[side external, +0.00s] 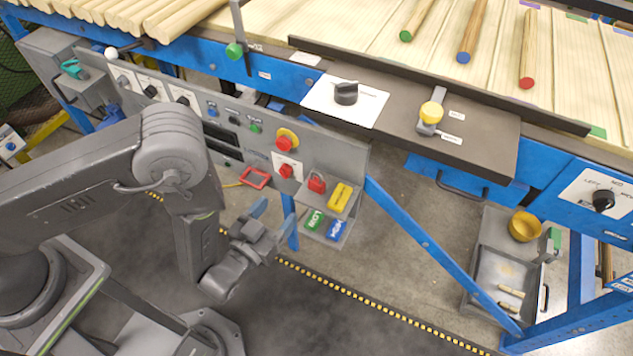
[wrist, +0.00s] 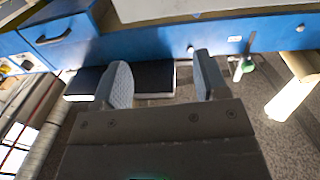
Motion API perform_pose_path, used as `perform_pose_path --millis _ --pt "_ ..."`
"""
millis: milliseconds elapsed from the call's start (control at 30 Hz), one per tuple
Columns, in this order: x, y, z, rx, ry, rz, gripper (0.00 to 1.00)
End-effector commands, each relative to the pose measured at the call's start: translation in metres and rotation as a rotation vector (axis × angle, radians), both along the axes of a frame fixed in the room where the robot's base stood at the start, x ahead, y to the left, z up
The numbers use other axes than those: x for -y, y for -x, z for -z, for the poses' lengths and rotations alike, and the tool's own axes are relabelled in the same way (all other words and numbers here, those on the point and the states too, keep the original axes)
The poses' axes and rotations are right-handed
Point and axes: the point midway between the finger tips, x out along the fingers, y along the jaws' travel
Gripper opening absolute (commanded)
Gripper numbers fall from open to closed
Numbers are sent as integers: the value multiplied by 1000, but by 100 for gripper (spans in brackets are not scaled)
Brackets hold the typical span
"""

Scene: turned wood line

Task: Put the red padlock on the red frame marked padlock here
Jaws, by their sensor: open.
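The red padlock (side external: 317,183) stands on a small grey shelf (side external: 341,211) at the right end of the control panel in the side external view. The red frame (side external: 255,178) is a small red-edged shape to the left of the padlock, at the lower edge of the panel; its label is too small to read. My gripper (side external: 272,228) is open and empty, in front of the panel, below and left of the padlock. In the wrist view my gripper (wrist: 163,82) shows its two fingers spread apart with nothing between them. Neither padlock nor red frame can be made out there.
A yellow block (side external: 340,197), a green tag (side external: 314,220) and a blue tag (side external: 334,230) share the shelf with the padlock. Red knobs (side external: 286,140) stick out of the panel above. A blue diagonal brace (side external: 430,250) runs down to the right of the shelf.

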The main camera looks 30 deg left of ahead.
Motion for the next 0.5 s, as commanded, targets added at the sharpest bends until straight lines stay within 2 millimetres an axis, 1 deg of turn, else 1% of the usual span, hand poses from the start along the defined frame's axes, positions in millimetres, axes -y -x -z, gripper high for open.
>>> perform_pose_path --millis 33,100,167,267,367,500 --pt "0 1 14 -2 -2 0 67" --pt "0 0 24 -1 -1 0 67" --pt "0 -1 30 0 0 0 67" --pt "0 -9 33 1 2 -3 67" --pt "1 -26 32 3 3 -5 67" --pt "4 -54 32 2 3 -5 67"
